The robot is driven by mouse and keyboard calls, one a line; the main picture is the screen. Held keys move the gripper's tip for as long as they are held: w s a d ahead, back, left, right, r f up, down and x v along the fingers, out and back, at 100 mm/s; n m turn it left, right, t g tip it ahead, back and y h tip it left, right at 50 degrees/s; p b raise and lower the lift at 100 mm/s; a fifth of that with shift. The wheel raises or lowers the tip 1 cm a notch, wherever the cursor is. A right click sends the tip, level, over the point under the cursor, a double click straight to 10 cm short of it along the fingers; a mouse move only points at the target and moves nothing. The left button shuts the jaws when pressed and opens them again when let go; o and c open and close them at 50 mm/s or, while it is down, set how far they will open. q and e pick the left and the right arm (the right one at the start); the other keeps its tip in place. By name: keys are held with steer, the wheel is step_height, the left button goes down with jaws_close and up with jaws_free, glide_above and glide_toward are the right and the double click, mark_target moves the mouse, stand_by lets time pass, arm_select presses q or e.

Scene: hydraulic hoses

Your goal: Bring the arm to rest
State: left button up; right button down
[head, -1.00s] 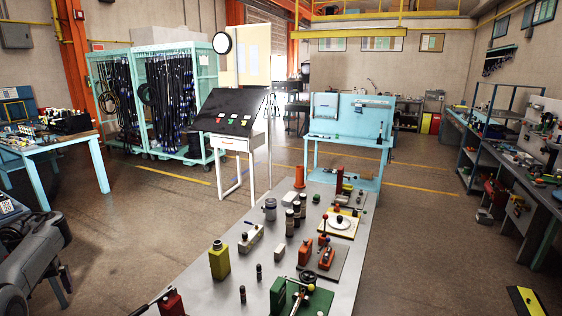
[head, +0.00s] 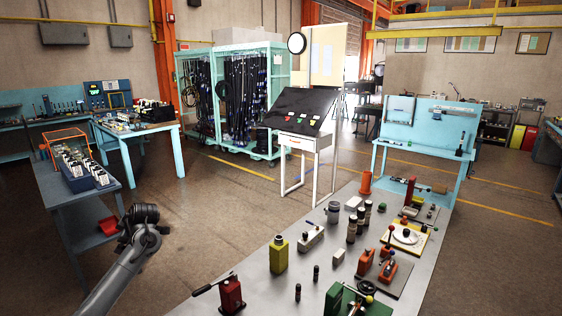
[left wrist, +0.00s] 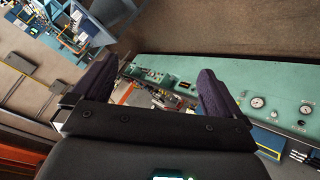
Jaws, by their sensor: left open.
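My left gripper (left wrist: 155,84) shows in the left wrist view with its two dark fingers spread wide apart. Nothing is held between them; only distant, blurred surroundings show through the gap. In the head view a grey arm of mine rises from the lower left, clear of the long metal table (head: 240,262) to its right. I cannot make out gripper fingers on it there. My right gripper shows in neither view.
The table carries a yellow-green bottle (head: 278,255), a red hand-pump-like device (head: 231,294) and several small parts. A side bench with a blue crate (head: 78,182) stands at left. Hose racks (head: 240,100) and a black sloped panel (head: 305,110) stand behind. Open floor lies between.

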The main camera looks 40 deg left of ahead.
arm_select(q)
steer(key=d+f+m+t, duration=0.1)
steer(key=d+f+m, duration=0.3)
steer(key=d+m, duration=0.35)
steer(key=w+d+f+m+t, duration=0.1)
steer(key=d+f+m+t, duration=0.1)
steer(key=d+f+m, duration=0.5)
steer(key=d+f+m+t, duration=0.1)
steer(key=d+f+m, duration=0.1)
steer(key=d+m, duration=0.55)
steer(key=s+d+f+m+t+h, duration=0.1)
steer(key=s+d+f+m, duration=0.1)
steer(key=s+d+m, duration=0.45)
steer(key=s+d+f+m+h, duration=0.2)
steer(key=s+d, duration=0.2)
steer(key=d, duration=0.6)
steer(key=s+d+f+m+t+h, duration=0.1)
steer(key=s+d+f+m, duration=0.1)
steer(key=s+d+m, duration=0.5)
steer(key=d+f+n+g+h, duration=0.1)
steer(key=d+f+n+h, duration=0.15)
steer(key=d+n, duration=0.4)
steer(key=d+f+n+g+h, duration=0.1)
steer(key=d+f+n+h, duration=0.2)
steer(key=d, duration=0.7)
step_height(320, 180, down, 9)
steer(key=b, duration=1)
step_height(320, 180, up, 30)
steer(key=p, duration=2.9)
steer(key=shift+w, duration=0.15)
